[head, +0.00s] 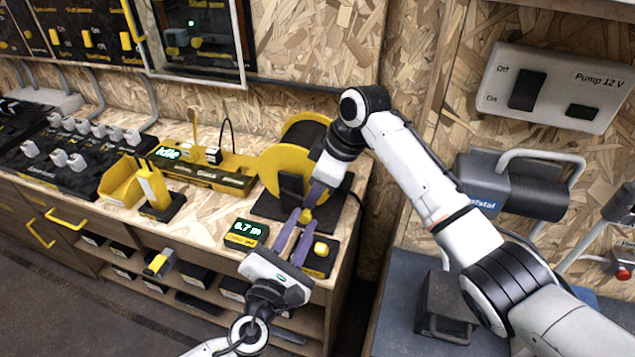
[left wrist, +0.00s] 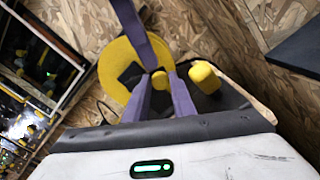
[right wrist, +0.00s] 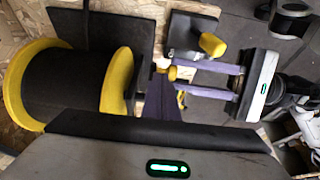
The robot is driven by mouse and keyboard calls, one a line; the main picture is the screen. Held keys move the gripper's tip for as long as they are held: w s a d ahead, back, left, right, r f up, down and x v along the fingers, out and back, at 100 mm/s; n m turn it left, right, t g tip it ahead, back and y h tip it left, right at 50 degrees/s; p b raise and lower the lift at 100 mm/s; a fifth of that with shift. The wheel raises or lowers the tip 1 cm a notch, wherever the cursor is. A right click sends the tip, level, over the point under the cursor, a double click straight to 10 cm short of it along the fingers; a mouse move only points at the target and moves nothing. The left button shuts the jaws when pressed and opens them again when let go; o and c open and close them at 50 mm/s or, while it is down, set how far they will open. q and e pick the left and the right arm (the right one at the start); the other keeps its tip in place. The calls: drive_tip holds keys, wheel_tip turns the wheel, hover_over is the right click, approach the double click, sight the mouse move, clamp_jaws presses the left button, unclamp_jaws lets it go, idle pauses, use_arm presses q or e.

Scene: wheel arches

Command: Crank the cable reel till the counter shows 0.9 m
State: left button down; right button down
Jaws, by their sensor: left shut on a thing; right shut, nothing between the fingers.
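The cable reel (head: 268,172), with yellow flanges and a dark drum, stands on the bench. It also shows in the left wrist view (left wrist: 118,82) and the right wrist view (right wrist: 115,85). The counter (head: 246,231) reads 0.7 m. My left gripper (head: 303,222) is shut on the yellow crank knob (left wrist: 158,80), which also shows in the right wrist view (right wrist: 172,73). My right gripper (head: 309,203) is shut and empty, close beside the knob and the left fingertips; I cannot tell whether it touches them. The crank arm is mostly hidden.
A separate yellow knob (head: 321,249) sits on a dark plate by the bench's front right. A yellow unit (head: 200,172) with an "Idle" display, a yellow bin (head: 120,182) and a yellow-black block (head: 155,190) stand to the left. A pump switch panel (head: 555,88) hangs at right.

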drive_tip(key=shift+f, duration=0.25)
use_arm(q)
drive_tip(key=shift+d, duration=0.1)
drive_tip(key=shift+s+r, duration=0.1)
use_arm(e)
drive_tip(key=shift+f+y, duration=0.3)
drive_tip(key=shift+f, duration=0.35)
use_arm(q)
drive_tip(key=shift+d, duration=0.1)
drive_tip(key=c, duration=1.7)
unclamp_jaws()
drive_tip(key=shift+r, duration=0.1)
drive_tip(key=shift+o, duration=0.9)
use_arm(e)
drive_tip(key=shift+a, duration=0.1)
use_arm(q)
drive_tip(key=shift+f, duration=0.2)
